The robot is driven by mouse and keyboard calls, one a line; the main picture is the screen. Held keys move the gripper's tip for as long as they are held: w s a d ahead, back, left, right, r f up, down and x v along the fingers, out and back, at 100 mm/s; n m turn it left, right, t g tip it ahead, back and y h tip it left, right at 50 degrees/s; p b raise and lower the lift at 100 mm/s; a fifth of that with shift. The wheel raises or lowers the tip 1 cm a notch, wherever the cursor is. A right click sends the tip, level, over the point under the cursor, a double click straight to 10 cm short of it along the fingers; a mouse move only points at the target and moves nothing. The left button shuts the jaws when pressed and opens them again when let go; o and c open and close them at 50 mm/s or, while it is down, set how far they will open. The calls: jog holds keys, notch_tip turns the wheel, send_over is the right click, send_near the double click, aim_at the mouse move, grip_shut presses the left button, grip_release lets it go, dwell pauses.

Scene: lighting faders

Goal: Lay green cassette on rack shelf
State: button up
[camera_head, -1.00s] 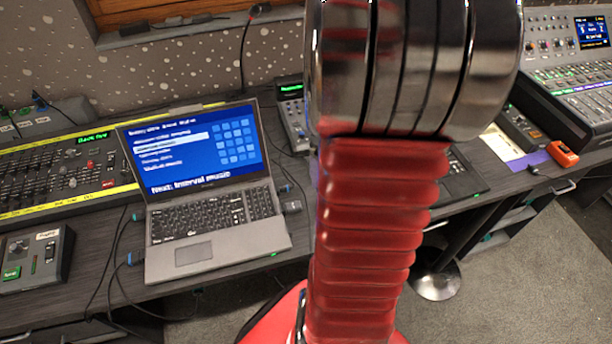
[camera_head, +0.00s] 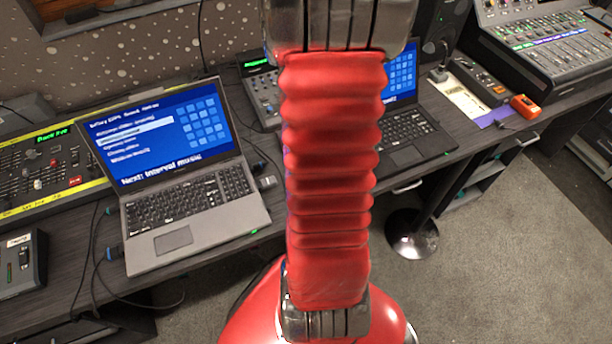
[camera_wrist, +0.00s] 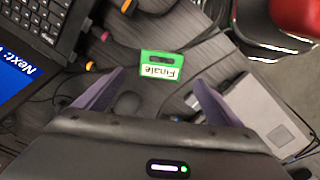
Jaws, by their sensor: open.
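The green cassette (camera_wrist: 161,67) lies on the dark desk top in the wrist view, with a pale label reading "Finale" upside down. My gripper (camera_wrist: 158,77) is open, its purple fingers spread to either side below the cassette in the picture. I see no contact, and the gap in height is hard to judge. I cannot make out the cassette in the head view, where my red arm blocks the middle. Open shelving (camera_head: 478,184) shows under the desk at right; I cannot tell whether it is the rack shelf.
A laptop (camera_head: 190,215) stands left of my arm and another (camera_head: 405,125) right of it. Cables lie around the cassette. A grey box (camera_wrist: 262,112) is at right in the wrist view. An orange device (camera_head: 525,106) sits near the desk edge. Open carpet (camera_head: 490,260) lies in front.

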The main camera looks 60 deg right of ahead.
jog(key=shift+f, duration=0.75)
jog(key=shift+s+f, duration=0.15)
jog(key=shift+f, duration=2.45)
jog(key=c, duration=1.3)
jog(key=shift+o, duration=0.2)
jog(key=shift+r, duration=0.1)
notch_tip(320, 180, up, 10)
